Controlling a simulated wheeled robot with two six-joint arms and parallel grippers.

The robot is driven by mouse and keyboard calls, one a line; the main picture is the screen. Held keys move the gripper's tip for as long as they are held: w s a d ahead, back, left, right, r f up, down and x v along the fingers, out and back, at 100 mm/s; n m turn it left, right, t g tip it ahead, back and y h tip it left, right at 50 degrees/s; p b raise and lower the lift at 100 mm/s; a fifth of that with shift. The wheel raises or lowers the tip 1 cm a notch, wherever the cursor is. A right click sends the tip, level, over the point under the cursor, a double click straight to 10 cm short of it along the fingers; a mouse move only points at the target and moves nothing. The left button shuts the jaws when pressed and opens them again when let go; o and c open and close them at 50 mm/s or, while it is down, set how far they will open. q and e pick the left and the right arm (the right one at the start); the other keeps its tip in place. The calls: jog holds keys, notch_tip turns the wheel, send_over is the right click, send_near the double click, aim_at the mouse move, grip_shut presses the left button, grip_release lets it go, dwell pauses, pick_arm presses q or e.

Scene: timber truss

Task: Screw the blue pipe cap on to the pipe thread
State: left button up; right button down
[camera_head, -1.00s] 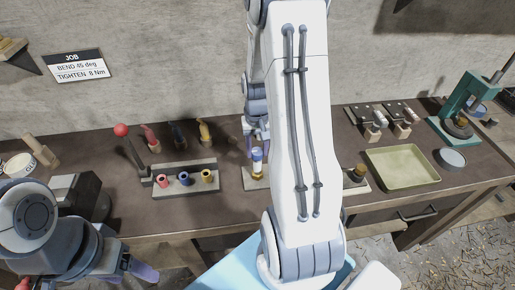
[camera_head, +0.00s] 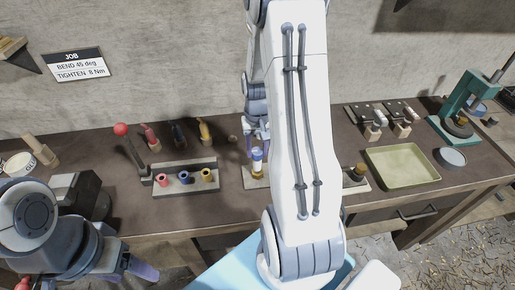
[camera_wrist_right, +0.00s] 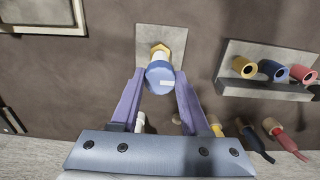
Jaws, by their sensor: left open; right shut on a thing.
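The blue pipe cap (camera_wrist_right: 159,78) is between the two purple fingers of my right gripper (camera_wrist_right: 160,88) in the right wrist view. My right gripper is shut on it. The cap sits in line with a pale pipe with a brass-coloured collar (camera_wrist_right: 160,48), fixed on a grey plate (camera_wrist_right: 148,35). How far the cap is on the thread is hidden. In the head view the cap (camera_head: 257,155) shows above the plate, beside my large white arm link. My left gripper (camera_head: 133,268) is open and empty at the lower left, in front of the bench.
A rack (camera_head: 188,183) with red, blue and yellow sockets stands left of the pipe, with several coloured-handled tools behind it. A red-knobbed lever (camera_head: 121,130) stands there too. A green tray (camera_head: 402,166) and a green press (camera_head: 460,118) are at the right.

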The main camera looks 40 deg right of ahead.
jog(key=shift+f+b, duration=0.65)
jog(key=shift+f, duration=0.35)
jog(key=shift+c, duration=1.6)
grip_release()
jog(key=shift+r, duration=0.15)
